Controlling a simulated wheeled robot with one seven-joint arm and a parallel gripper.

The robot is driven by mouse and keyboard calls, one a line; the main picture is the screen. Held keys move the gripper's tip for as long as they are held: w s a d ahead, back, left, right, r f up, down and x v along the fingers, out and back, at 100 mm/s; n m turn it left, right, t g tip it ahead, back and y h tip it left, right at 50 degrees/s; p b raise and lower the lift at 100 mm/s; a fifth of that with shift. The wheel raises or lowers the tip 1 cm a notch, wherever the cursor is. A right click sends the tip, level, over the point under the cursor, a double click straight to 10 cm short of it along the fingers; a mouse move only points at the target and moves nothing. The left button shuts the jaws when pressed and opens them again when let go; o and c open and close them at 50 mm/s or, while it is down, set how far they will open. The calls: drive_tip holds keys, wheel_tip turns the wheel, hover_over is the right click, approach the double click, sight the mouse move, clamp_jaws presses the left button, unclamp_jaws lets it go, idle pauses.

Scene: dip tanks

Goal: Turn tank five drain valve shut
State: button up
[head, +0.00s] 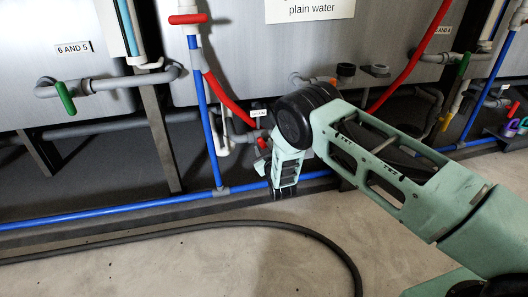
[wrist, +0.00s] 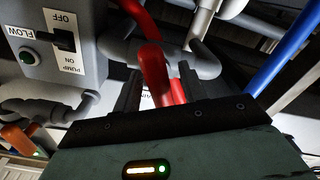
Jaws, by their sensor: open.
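My gripper (wrist: 158,82) is open, with its two dark fingers apart in the wrist view. A red lever handle (wrist: 153,68) stands in the gap between them, in front of grey pipework; I cannot tell whether a finger touches it. In the head view, my gripper (head: 285,172) is low beside the pipes under the middle tank, and its fingertips are hard to make out. A red handle (head: 263,143) shows just left of it, below a small white label (head: 258,113) too small to read. Whether this is tank five's drain valve cannot be read.
A pump box (wrist: 62,40) with a switch and green flow light stands close at left in the wrist view. A green-handled valve (head: 65,97) sits under the "6 AND 5" label (head: 73,47). Blue pipe (head: 110,209) runs low along the tanks. A black hose (head: 240,222) lies on open floor.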

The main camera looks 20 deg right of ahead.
drive_tip(key=shift+w, duration=0.7)
clamp_jaws()
drive_tip(key=m+p, duration=0.1)
drive_tip(key=m, duration=0.1)
drive_tip(key=shift+r+m, duration=0.15)
drive_tip(key=shift+m, duration=0.25)
drive_tip(key=m+p, duration=0.1)
drive_tip(key=m, duration=0.1)
drive_tip(key=shift+a+m, duration=0.1)
drive_tip(key=shift+m, duration=0.3)
unclamp_jaws()
